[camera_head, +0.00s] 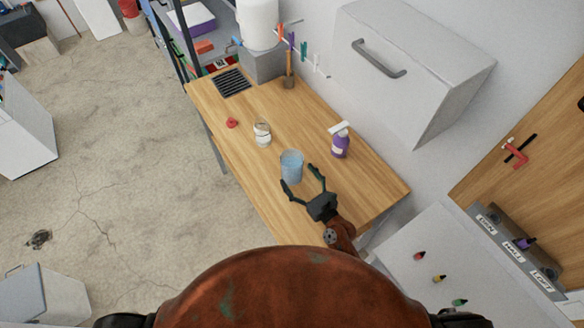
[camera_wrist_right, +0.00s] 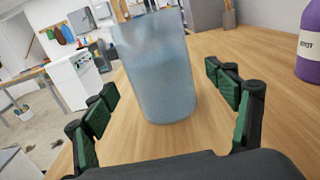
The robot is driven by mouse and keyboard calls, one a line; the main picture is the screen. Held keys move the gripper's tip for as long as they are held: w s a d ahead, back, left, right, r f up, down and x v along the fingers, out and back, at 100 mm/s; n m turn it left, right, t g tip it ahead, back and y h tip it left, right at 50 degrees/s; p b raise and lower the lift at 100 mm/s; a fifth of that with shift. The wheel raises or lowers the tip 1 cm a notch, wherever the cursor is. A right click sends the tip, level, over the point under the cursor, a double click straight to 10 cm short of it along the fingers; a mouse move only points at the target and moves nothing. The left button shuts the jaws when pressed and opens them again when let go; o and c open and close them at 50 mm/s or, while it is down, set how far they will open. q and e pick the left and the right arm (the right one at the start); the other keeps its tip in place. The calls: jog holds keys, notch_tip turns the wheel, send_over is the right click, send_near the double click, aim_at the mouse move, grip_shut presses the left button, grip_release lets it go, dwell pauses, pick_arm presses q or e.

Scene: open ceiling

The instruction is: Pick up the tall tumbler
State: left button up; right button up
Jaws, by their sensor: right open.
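The tall tumbler (camera_head: 291,166) is a translucent blue cup standing upright on the wooden table (camera_head: 300,108). In the right wrist view the tumbler (camera_wrist_right: 158,68) stands just ahead, between the lines of the two fingers. My right gripper (camera_head: 304,180) is open, its dark fingers spread at the near side of the tumbler. In the right wrist view the green-padded fingers of the right gripper (camera_wrist_right: 165,100) have clear gaps to the tumbler on both sides. The gripper holds nothing. My left gripper is not in view.
A white jar (camera_head: 262,134) and a small red object (camera_head: 232,123) stand farther back on the table. A purple bottle (camera_head: 340,143) stands right of the tumbler. A grey wall cabinet (camera_head: 410,65) overhangs the right side. Table wood around the tumbler is clear.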

aim_at(286, 161)
jog(key=x, duration=0.4)
jog(key=shift+w+a, duration=0.15)
jog(key=c, duration=1.6)
jog(key=shift+c, duration=0.7)
jog(key=shift+r, duration=0.2)
